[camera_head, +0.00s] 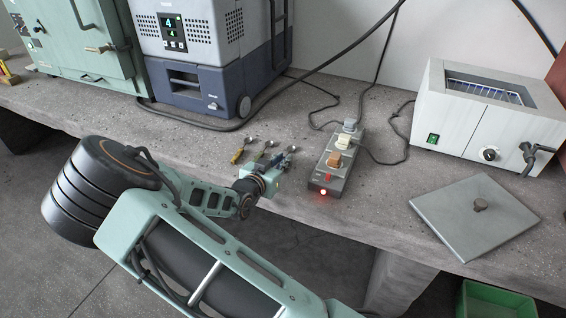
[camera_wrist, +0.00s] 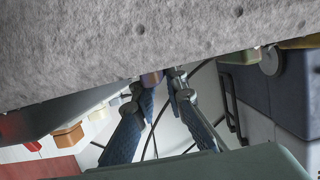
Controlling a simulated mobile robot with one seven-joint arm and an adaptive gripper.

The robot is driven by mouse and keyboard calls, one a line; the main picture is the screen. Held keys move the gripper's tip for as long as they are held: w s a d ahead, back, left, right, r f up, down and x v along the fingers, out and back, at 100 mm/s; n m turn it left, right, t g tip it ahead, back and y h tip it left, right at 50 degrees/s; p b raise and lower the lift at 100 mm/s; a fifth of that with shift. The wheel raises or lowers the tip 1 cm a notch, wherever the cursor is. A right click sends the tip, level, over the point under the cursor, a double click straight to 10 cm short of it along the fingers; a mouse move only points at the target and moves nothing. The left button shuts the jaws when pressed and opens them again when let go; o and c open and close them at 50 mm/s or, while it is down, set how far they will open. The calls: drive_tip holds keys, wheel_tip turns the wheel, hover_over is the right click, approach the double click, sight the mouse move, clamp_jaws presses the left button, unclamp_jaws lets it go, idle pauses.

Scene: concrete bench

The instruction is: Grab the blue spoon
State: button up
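Three spoons lie side by side near the bench's front edge. The blue spoon (camera_head: 291,150) is the rightmost in the head view, and my gripper (camera_head: 281,162) partly hides it. In the wrist view a small blue-violet handle end (camera_wrist: 152,77) shows at the bench edge, between and just beyond my gripper's fingertips (camera_wrist: 158,84). The fingers stand apart with a gap between them, and I cannot tell whether they touch the handle. The yellow-handled spoon (camera_head: 238,154) lies furthest left, and another spoon (camera_head: 264,151) lies between.
A power strip (camera_head: 338,160) with several plugs stands close to the right of my gripper. A grey lid (camera_head: 474,215) and a white bath unit (camera_head: 490,115) are further right. A blue-grey machine (camera_head: 205,90) stands behind, with cables on the concrete bench (camera_head: 190,135).

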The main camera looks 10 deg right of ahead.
clamp_jaws()
